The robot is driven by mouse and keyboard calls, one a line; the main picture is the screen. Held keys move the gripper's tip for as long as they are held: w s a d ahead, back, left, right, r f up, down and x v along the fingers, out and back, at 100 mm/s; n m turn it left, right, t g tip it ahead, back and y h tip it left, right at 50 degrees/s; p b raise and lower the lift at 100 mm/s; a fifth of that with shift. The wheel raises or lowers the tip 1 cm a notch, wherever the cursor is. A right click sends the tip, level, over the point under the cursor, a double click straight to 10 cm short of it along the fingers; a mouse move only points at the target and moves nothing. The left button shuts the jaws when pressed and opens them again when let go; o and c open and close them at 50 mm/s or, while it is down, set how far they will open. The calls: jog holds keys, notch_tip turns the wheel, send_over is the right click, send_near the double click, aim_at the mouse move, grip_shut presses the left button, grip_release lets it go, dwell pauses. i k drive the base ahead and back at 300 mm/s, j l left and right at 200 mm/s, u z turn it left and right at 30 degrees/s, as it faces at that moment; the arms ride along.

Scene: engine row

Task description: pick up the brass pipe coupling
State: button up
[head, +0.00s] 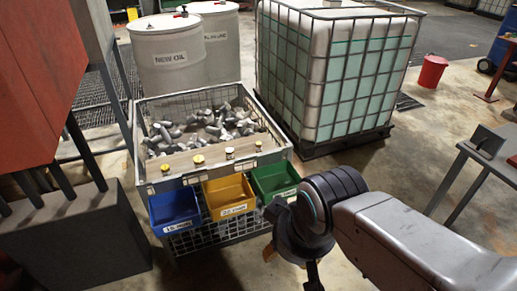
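Several small fittings stand in a row on the front ledge of a wire cage. A brass-yellow one (198,160) stands second from the left, and another yellowish one (166,169) stands at the left end. They are too small for me to tell which is the brass pipe coupling. My gripper (291,266) points down at the bottom centre, right of and nearer than the cage, clear of the fittings. My wrist hides part of it, so I cannot tell whether it is open or shut.
Blue (174,211), yellow (229,196) and green (275,180) bins hang on the cage (281,134) front. Grey metal parts (214,124) fill the cage. A caged liquid tank (340,75) stands behind right, white drums (172,55) behind left, and a grey table (485,150) at right.

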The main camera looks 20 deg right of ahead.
aim_at(258, 144)
jog(key=i+j+z, duration=0.5)
jog(key=j+z, duration=0.15)
jog(key=i+j+z, duration=0.2)
jog(key=j+z, duration=0.15)
jog(key=j, duration=0.15)
